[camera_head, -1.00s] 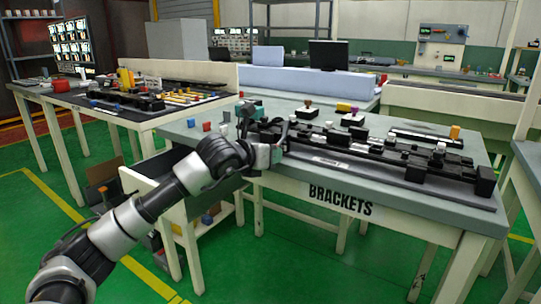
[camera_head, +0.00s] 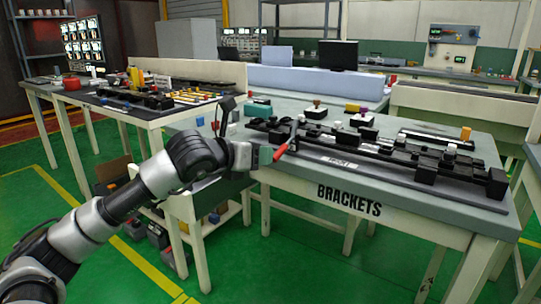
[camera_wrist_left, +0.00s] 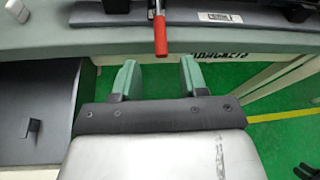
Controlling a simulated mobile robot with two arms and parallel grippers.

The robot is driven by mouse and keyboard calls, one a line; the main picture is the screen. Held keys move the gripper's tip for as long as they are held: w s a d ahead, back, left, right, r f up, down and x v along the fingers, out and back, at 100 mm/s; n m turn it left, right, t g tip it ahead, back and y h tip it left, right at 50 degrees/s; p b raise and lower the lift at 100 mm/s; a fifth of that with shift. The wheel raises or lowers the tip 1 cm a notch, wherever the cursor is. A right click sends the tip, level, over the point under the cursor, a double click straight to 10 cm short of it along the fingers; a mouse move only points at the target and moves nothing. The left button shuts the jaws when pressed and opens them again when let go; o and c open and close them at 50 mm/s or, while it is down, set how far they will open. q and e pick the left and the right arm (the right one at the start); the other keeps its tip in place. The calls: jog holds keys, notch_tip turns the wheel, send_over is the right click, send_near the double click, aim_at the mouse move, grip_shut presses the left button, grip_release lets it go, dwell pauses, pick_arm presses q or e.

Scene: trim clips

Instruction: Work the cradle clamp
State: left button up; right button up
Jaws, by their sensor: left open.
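In the left wrist view the red handle (camera_wrist_left: 160,36) points down toward the gap between my fingers, ahead of the tips. My left gripper (camera_head: 266,156) is open and empty at the table's front edge, just left of the handle. Its green fingers also show apart in the left wrist view (camera_wrist_left: 158,66). My right gripper is not in view.
The table (camera_head: 440,205) carries several knobbed blocks behind the fixture and small coloured blocks at its left. A dark drawer or bin (camera_wrist_left: 38,110) lies below the edge at left. A second bench (camera_head: 100,103) with parts stands at the back left.

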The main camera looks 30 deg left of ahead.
pick_arm(q)
jog(key=v, duration=0.2)
jog(key=shift+s+r, duration=0.1)
jog(key=shift+s, duration=0.2)
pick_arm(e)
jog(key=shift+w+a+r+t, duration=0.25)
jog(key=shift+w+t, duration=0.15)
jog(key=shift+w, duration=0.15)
